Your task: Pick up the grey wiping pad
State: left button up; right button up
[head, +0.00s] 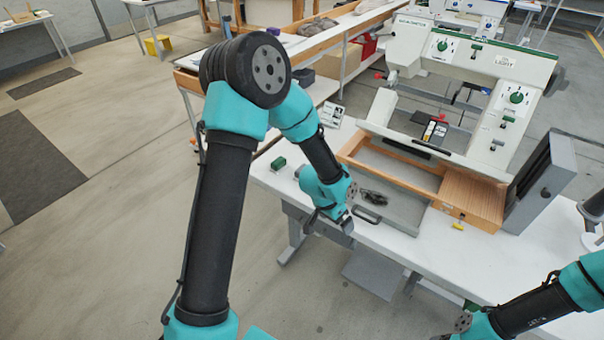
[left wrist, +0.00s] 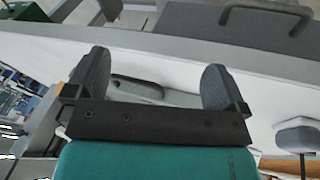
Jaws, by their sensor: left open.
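A grey, rounded, flat item (left wrist: 137,88), which looks like the wiping pad, lies on the white tabletop in the left wrist view. It shows between and beyond my left gripper's two fingers, partly hidden by the gripper body. My left gripper (left wrist: 156,66) is open, with nothing held between its fingers. In the head view my left gripper (head: 346,224) is at the front edge of the table, and I cannot make out the pad there. My right gripper (head: 457,326) is low at the right, partly cut off, and its jaws are unclear.
A green block (head: 279,163) sits at the table's left end. A dark grey panel (head: 545,180) stands at the right.

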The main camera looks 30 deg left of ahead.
pick_arm(q)
jog(key=w+a+m, duration=0.1)
jog(key=w, duration=0.1)
jog(key=w+a+r+m, duration=0.1)
jog(key=w, duration=0.1)
jog(key=w+a+r+m, duration=0.1)
jog(key=a+m, duration=0.1)
jog(key=shift+w+r, duration=0.15)
jog(key=shift+w, duration=0.25)
jog(key=w+a+r+m+g+y, duration=0.1)
jog(key=w+a+r+m+y, duration=0.1)
jog(key=w+a+r+m, duration=0.3)
jog(key=w+a+r+m+y, duration=0.1)
jog(key=w+a+r+m, duration=0.4)
jog(key=a+r, duration=0.3)
jog(key=a+m, duration=0.1)
jog(key=a, duration=0.2)
jog(key=shift+a+g+y, duration=0.4)
notch_tip(320, 180, down, 12)
jog(key=shift+f, duration=0.15)
